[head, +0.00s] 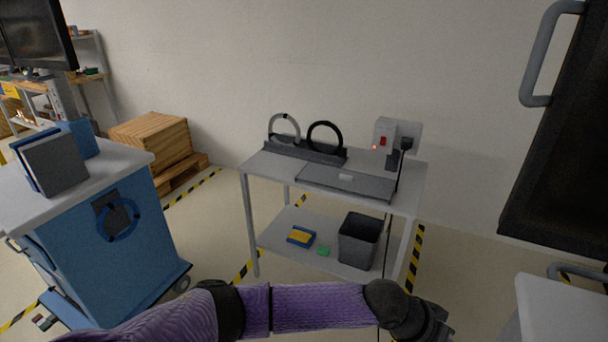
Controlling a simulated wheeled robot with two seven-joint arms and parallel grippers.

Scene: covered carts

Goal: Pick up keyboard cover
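A flat dark grey cover (350,183) lies on the top shelf of the light grey cart (412,205). It has a small pale patch, perhaps a handle or label, near its middle, and seems to be the keyboard cover. No keyboard shows; anything under the cover is hidden. My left arm, in a purple sleeve, crosses the bottom of the head view. Its dark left gripper (428,326) is low in front of the cart, apart from the cover. Its fingers are too dark and bunched to read as open or shut. My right gripper is not in view.
Behind the cover stand a rack with two rings (325,137) and a switch box (385,136) with a hanging black cable. The lower shelf holds a bin (359,240) and a blue-yellow item (300,237). A blue cart (100,250) stands left; a dark cabinet (562,140) right.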

